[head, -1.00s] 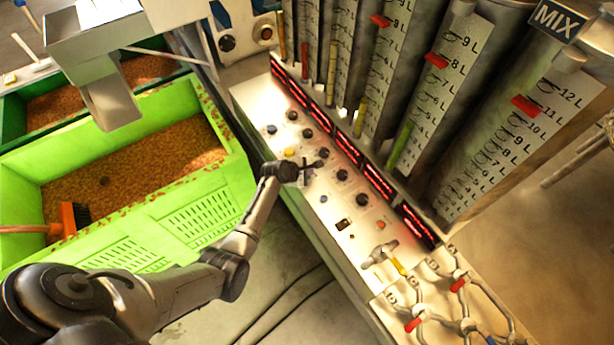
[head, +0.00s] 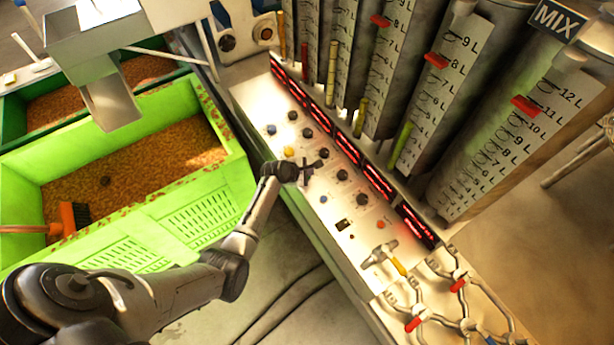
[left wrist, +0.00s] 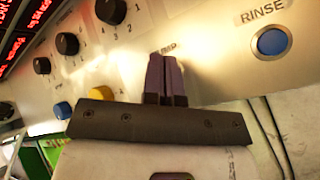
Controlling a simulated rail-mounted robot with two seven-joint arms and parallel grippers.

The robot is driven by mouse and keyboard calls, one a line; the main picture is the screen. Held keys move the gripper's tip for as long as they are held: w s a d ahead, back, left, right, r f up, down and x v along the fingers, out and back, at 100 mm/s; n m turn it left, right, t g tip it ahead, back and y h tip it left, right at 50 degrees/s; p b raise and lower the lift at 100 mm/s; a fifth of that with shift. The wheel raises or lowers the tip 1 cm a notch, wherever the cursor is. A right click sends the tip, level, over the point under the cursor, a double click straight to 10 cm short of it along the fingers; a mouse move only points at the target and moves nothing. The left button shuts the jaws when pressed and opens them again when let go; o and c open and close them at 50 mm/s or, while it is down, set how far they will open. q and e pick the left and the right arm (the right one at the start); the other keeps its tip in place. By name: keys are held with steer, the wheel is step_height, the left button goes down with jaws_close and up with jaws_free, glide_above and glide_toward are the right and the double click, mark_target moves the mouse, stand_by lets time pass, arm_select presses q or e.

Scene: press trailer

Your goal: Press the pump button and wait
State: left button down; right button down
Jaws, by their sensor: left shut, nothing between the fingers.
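My left gripper (head: 305,172) is over the sloped control panel (head: 340,222), shut with nothing between its fingers. In the left wrist view its dark fingers (left wrist: 165,78) are together and point at the panel. They cover the spot under a partly hidden label whose visible letters fit "PUMP". The pump button itself is hidden behind the fingertips, so I cannot tell whether it is pressed in. The blue RINSE button (left wrist: 272,41) is to the right of the fingers. A yellow button (left wrist: 102,93) and another blue button (left wrist: 63,110) are to the left. My right gripper is not in view.
Black knobs (head: 342,175) and red displays (head: 378,182) line the panel. Scaled tanks (head: 440,75) and the MIX tank (head: 500,125) stand behind it. Pipes with red-handled valves (head: 458,284) are at lower right. A green bin (head: 185,225) of brown granules stands left.

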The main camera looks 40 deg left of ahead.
arm_select(q)
steer(key=shift+f, duration=0.15)
stand_by(0.3)
steer(key=shift+f, duration=0.25)
steer(key=shift+f, duration=0.4)
stand_by(0.6)
stand_by(0.4)
steer(key=shift+r+p, duration=0.8)
step_height(320, 180, up, 5)
steer(key=p, duration=0.5)
steer(key=shift+p, duration=0.3)
steer(key=shift+r, duration=0.1)
